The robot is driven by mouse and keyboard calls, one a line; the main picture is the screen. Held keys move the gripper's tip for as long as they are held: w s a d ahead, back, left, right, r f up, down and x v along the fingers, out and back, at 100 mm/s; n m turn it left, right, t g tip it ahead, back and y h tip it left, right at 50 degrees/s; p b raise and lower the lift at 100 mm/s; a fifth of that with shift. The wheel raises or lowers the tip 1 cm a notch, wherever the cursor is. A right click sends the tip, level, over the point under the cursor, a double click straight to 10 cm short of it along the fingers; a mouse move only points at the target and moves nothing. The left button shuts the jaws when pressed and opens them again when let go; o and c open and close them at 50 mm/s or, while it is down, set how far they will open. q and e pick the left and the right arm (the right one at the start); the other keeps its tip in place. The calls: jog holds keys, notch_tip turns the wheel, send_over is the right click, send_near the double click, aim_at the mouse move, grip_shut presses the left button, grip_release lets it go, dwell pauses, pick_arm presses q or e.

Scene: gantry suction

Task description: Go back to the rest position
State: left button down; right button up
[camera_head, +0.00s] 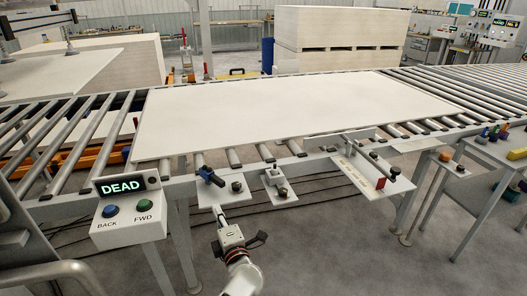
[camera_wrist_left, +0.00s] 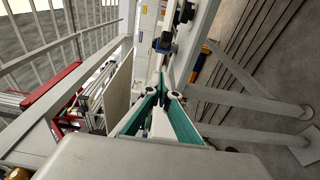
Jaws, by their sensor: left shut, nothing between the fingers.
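My left gripper (camera_head: 222,216) reaches up from the bottom middle of the head view, below the small bracket plate with a blue-handled control (camera_head: 210,176). In the left wrist view its two green-padded fingers (camera_wrist_left: 164,97) meet at their tips with nothing between them. The gripper is apart from the conveyor (camera_head: 75,150) and its controls, in front of the near rail. My right gripper is not in view.
A large white board (camera_head: 290,110) lies on the rollers. A control box (camera_head: 128,207) reading "DEAD" with BACK and FWD buttons stands at left. More bracket plates (camera_head: 280,188) hang along the near rail. Board stacks (camera_head: 340,28) stand behind. Grey floor (camera_head: 340,250) is open in front.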

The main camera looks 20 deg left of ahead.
pick_arm(q)
jog(key=s+d+f+m+t+h, duration=0.4)
jog(key=s+d+m+h, duration=0.8)
jog(key=m, duration=0.8)
jog(key=s+a+f+m+g+h, duration=0.2)
jog(key=s+f+m+g, duration=0.5)
jog(key=s+f+m, duration=0.3)
jog(key=s+f, duration=0.4)
jog(key=s, duration=0.1)
jog(key=shift+f, duration=0.35)
